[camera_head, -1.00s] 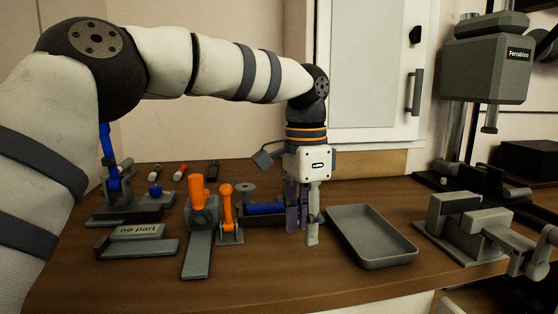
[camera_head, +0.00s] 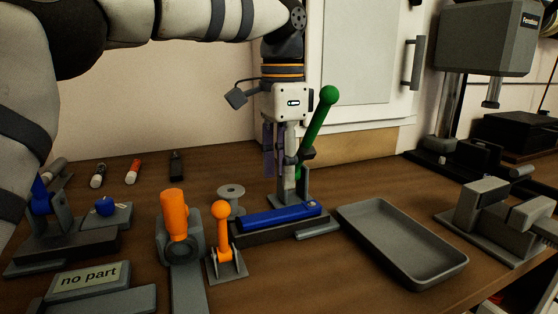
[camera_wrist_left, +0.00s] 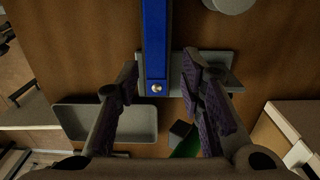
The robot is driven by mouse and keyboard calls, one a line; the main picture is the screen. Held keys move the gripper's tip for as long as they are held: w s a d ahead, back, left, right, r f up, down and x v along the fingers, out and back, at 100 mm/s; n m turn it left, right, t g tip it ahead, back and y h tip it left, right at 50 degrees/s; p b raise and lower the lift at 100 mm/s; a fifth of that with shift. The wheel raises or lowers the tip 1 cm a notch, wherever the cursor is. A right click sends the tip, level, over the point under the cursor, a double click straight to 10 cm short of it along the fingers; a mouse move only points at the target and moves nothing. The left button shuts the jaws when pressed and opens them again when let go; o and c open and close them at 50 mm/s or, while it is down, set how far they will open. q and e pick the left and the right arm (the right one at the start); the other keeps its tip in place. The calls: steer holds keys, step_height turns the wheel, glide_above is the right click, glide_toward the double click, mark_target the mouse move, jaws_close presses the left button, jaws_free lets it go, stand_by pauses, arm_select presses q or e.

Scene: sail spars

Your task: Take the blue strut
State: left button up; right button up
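The blue strut (camera_head: 282,216) lies lengthwise on a dark grey block (camera_head: 262,233), and a small round metal fitting shows at its right end. In the left wrist view the strut (camera_wrist_left: 155,40) runs in from the top, and its fitting end appears between the spread fingers. My left gripper (camera_head: 280,165) points down, just behind the strut in the head view. It is open and empty, with purple pads, and the strut looks farther from the wrist camera than the fingers. My right gripper is not in view.
A green handle (camera_head: 320,120) rises close beside my left gripper; its base is partly hidden. An orange lever clamp (camera_head: 222,235) stands at the strut's left. An empty grey tray (camera_head: 400,240) lies to the right. A "no part" sign (camera_head: 90,277) is at front left.

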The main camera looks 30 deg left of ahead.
mark_target(281, 212)
arm_select(q)
steer(key=shift+s+d+f, duration=0.15)
steer(key=shift+s+f, duration=0.15)
steer(key=shift+s, duration=0.05)
step_height(281, 212, down, 6)
steer(key=shift+f+b, duration=0.1)
steer(key=shift+b, duration=0.25)
steer(key=shift+r, duration=0.35)
steer(key=c, duration=0.8)
steer(key=shift+r+p, duration=0.35)
steer(key=shift+r, duration=2.1)
